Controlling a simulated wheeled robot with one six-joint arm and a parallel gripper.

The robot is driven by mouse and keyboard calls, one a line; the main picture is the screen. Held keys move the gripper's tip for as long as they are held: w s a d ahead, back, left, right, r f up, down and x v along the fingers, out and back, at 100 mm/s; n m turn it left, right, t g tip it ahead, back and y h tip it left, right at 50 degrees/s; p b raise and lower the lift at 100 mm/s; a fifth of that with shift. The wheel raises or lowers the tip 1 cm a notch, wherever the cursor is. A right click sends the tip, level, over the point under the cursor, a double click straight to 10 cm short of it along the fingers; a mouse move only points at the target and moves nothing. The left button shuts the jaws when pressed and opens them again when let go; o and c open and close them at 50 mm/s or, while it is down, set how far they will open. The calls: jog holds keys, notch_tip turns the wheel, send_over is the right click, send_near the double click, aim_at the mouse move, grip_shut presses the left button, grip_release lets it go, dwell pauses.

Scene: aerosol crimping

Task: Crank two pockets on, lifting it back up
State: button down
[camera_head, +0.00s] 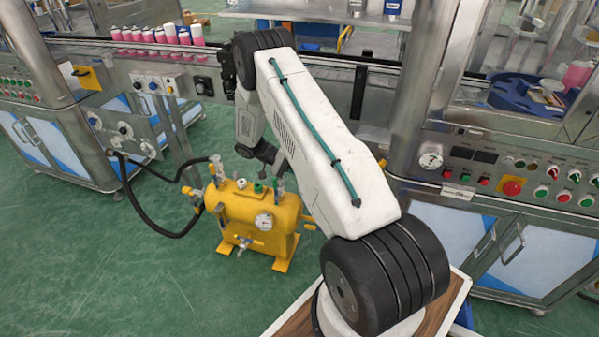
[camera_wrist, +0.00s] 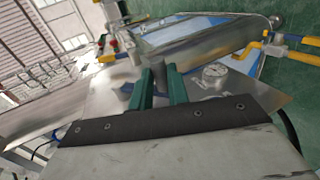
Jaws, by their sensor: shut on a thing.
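My gripper (camera_wrist: 162,76) shows in the wrist view with two green fingers shut on a dark grey upright piece, which looks like the crank's grip (camera_wrist: 160,89). The rest of the crank is not clear behind the fingers. In the head view my arm crosses the middle and hides the place where the gripper holds. A blue wheel with pockets (camera_head: 510,93) lies inside the right-hand machine, partly behind its frame. I cannot tell how it is turned.
Several pink-and-white cans (camera_head: 157,36) stand on the conveyor at the back left. A yellow tank (camera_head: 256,222) with a gauge stands on the green floor beside my arm. A control panel (camera_head: 510,172) spans the right machine. A round gauge (camera_wrist: 215,71) sits near my fingers. Floor at lower left is mostly clear.

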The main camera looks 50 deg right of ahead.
jog(key=shift+s+f, duration=0.3)
jog(key=shift+f, duration=0.4)
jog(key=c, duration=1.3)
grip_release()
jog(key=shift+f, duration=0.1)
jog(key=shift+c, duration=0.2)
jog(key=shift+w, duration=0.1)
jog(key=shift+r, duration=0.2)
jog(key=v, duration=0.7)
jog(key=shift+w, duration=0.4)
jog(key=shift+a+r, duration=0.1)
jog(key=shift+a, duration=0.05)
